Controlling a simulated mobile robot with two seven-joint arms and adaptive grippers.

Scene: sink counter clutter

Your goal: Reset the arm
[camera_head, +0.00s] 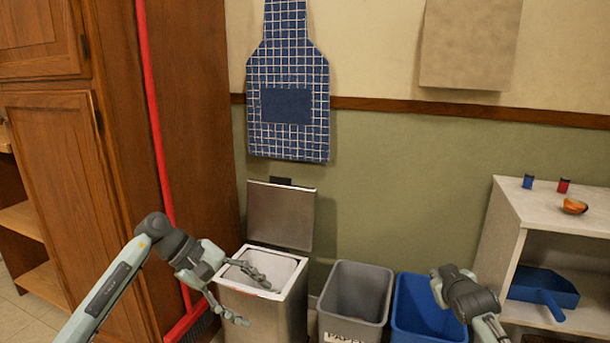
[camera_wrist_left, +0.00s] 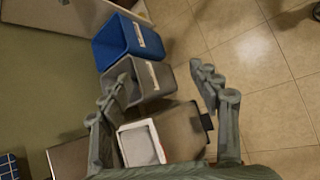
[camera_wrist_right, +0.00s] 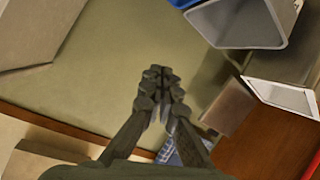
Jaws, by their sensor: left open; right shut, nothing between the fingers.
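My left arm reaches in from the lower left in the head view. Its gripper (camera_head: 256,301) is open and empty, with its fingers spread in front of and over the near side of the open metal bin (camera_head: 262,312). In the left wrist view the open fingers (camera_wrist_left: 156,82) have the bins between and beyond them. My right arm is at the lower right in the head view, its gripper (camera_head: 440,287) in front of the blue bin (camera_head: 418,315). The right wrist view shows its fingertips (camera_wrist_right: 160,80) together with nothing between them.
The metal bin's lid (camera_head: 281,215) stands up. A grey bin (camera_head: 356,295) is between it and the blue bin. A white shelf (camera_head: 510,215) at right holds a blue dustpan (camera_head: 541,287). A red broom handle (camera_head: 152,110) leans by the wooden cabinet (camera_head: 50,150). An apron (camera_head: 288,85) hangs behind.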

